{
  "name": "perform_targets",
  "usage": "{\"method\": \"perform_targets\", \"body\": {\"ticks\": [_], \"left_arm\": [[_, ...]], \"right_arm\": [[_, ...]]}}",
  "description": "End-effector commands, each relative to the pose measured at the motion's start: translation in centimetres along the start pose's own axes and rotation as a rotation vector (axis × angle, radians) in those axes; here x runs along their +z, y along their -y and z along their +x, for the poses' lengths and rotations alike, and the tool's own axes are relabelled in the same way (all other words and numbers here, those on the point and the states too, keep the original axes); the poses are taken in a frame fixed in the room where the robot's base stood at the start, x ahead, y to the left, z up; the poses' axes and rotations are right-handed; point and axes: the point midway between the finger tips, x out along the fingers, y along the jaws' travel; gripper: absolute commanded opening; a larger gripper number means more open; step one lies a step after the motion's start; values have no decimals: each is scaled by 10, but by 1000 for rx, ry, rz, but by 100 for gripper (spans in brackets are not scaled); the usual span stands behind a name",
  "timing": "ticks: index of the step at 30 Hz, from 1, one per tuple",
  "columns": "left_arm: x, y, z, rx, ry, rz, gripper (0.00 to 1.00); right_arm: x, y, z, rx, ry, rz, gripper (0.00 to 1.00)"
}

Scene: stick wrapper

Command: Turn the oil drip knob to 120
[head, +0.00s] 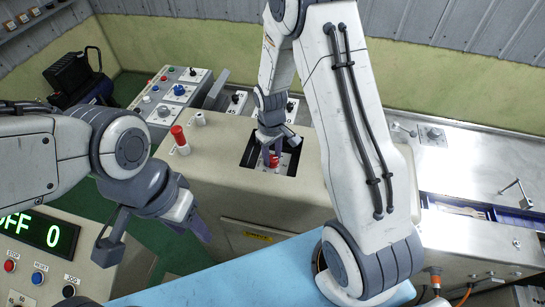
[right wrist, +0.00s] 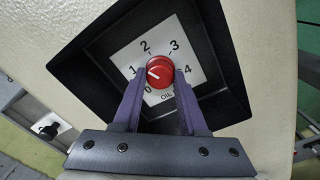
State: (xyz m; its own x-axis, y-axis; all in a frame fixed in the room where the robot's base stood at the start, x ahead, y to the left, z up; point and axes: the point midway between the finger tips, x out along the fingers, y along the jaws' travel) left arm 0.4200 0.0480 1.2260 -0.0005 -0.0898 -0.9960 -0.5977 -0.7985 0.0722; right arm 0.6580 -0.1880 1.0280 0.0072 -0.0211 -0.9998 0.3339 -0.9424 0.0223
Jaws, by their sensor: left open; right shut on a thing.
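The red oil drip knob (right wrist: 159,72) sits on a white dial plate (right wrist: 150,48) marked 0 to 4 and "OIL", inside a black recess. Its white pointer line faces the left side, close to the 1 mark. My right gripper (head: 270,158) reaches down into the recess and is shut on the knob, one finger on each side in the right wrist view. The knob also shows small in the head view (head: 274,161), partly hidden by the fingers. My left gripper (head: 153,236) is open and empty, apart from the machine, at the lower left.
A panel with a green display reading "OFF 0" (head: 38,231) and several buttons is at the lower left. A red-capped post (head: 180,139) stands left of the recess. More switch panels (head: 180,90) are behind it. A light-blue surface (head: 225,275) lies in front.

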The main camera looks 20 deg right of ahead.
Motion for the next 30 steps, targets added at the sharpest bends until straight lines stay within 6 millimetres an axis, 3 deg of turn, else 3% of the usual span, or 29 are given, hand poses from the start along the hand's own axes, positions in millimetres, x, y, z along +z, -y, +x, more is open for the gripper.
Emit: {"method": "perform_targets", "body": {"ticks": [15, 30], "left_arm": [[1, 1, 14, 0, 0, -3, 50], [1, 1, 17, 0, 0, -3, 50]], "right_arm": [[0, -1, 0, 0, 8, 374, 0], [0, -1, -1, 0, 10, 464, 0]]}}
